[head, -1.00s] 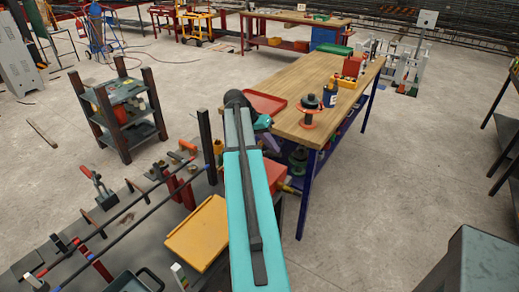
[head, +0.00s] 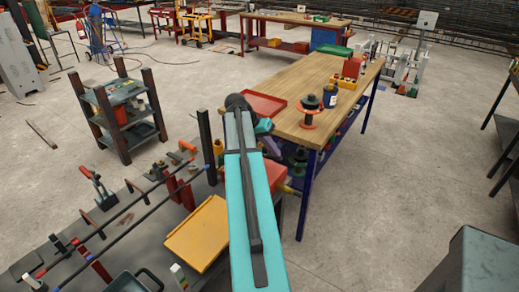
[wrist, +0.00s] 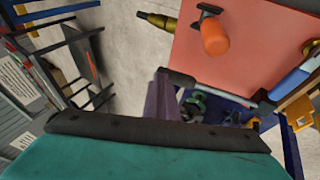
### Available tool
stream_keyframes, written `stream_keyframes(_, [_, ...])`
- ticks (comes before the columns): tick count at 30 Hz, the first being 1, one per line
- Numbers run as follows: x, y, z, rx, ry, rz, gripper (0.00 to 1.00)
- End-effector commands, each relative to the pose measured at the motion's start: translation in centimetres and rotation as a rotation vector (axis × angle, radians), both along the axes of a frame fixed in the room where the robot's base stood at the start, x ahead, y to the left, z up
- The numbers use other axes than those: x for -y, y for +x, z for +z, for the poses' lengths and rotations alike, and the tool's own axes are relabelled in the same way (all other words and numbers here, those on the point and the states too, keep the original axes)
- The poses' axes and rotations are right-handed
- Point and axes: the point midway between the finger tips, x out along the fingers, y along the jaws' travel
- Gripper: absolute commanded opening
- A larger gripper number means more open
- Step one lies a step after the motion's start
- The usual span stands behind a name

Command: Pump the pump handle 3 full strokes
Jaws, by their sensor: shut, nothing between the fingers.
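A red box-like body (wrist: 250,45) fills the upper right of the wrist view. On it stands a short orange grip (wrist: 214,36) on a dark bracket. A grey rod with dark ends (wrist: 222,90) runs along its near edge; I cannot tell which of these is the pump handle. In the head view the red body (head: 298,176) shows beside my teal arm, partly hidden. My gripper (head: 272,146) shows small and purplish past the end of the arm, shut and empty. It is apart from the orange grip, as far as I can tell.
A wooden workbench (head: 310,90) with a red tray (head: 264,104) stands just beyond. A dark shelf cart (head: 125,112) is on the left. A yellow tray (head: 198,232) and several clamps and rods lie in front left. Open concrete floor (head: 400,180) is on the right.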

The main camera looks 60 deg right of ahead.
Motion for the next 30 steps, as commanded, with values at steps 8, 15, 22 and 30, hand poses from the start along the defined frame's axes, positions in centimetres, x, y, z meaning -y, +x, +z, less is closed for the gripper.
stream_keyframes(8, [0.0, -0.2, -0.9, 0.001, 0.001, 0.001, 0.00])
stream_keyframes(15, [0.0, -0.3, -1.5, 0.001, 0.001, 0.001, 0.00])
stream_keyframes(22, [0.0, -0.2, -1.4, 0.001, 0.001, 0.001, 0.00])
stream_keyframes(30, [0.0, -0.3, -2.2, 0.001, 0.001, 0.001, 0.00])
